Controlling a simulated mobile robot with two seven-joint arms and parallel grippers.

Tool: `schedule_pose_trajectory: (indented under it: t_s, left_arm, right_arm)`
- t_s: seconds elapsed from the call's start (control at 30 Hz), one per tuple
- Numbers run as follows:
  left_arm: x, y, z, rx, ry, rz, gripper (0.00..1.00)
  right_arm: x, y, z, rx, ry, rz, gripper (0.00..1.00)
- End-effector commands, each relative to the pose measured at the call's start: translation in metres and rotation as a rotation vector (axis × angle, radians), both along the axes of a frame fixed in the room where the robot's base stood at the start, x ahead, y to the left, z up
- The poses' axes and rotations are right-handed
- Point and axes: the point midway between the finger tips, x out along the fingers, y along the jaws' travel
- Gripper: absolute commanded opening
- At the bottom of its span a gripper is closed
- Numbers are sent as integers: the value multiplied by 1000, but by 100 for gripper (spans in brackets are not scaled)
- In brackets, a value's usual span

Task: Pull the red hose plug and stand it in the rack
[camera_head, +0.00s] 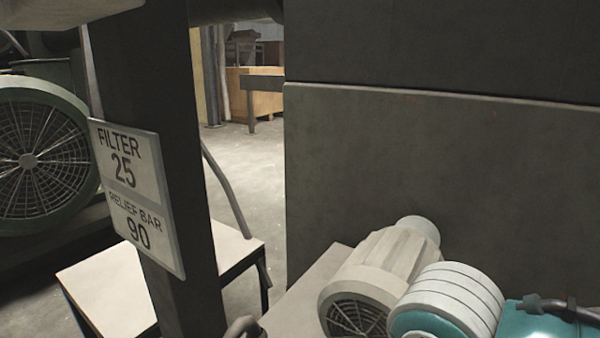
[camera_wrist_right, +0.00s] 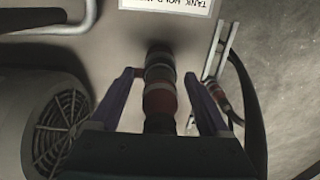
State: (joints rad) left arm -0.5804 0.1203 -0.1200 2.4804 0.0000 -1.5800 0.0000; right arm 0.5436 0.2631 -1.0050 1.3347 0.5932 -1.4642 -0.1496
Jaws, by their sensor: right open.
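In the right wrist view, my right gripper (camera_wrist_right: 160,76) is open, with one purple finger on each side of a dark cylindrical fitting with red and grey bands (camera_wrist_right: 159,98). This looks like the red hose plug. A pale metal frame (camera_wrist_right: 222,48), possibly the rack, stands to the right of the fingers. Another piece with red on it (camera_wrist_right: 219,96) sits at that frame, beside a dark hose. Neither gripper shows in the head view.
A motor with a fan grille (camera_wrist_right: 62,125) stands left of my right gripper; a similar pale motor (camera_head: 385,265) shows in the head view. A dark post with a FILTER 25, RELIEF BAR 90 sign (camera_head: 138,195) stands at left. A tall dark panel (camera_head: 430,180) fills the right.

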Motion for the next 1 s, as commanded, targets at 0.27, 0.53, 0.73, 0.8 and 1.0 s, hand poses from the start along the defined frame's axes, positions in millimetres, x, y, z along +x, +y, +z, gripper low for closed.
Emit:
schedule_pose_trajectory:
  t_s: [0.27, 0.53, 0.73, 0.8, 1.0]
  left_arm:
    - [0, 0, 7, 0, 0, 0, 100]
    - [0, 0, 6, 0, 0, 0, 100]
    - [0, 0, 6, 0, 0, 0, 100]
    - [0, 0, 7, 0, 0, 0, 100]
    - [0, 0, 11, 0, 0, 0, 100]
  right_arm:
    - [0, 0, 1, 0, 1, 0, 80]
    - [0, 0, 0, 0, 0, 0, 80]
    - [0, 0, 0, 0, 0, 0, 80]
    - [0, 0, 0, 0, 0, 0, 80]
    - [0, 0, 1, 1, 1, 0, 80]
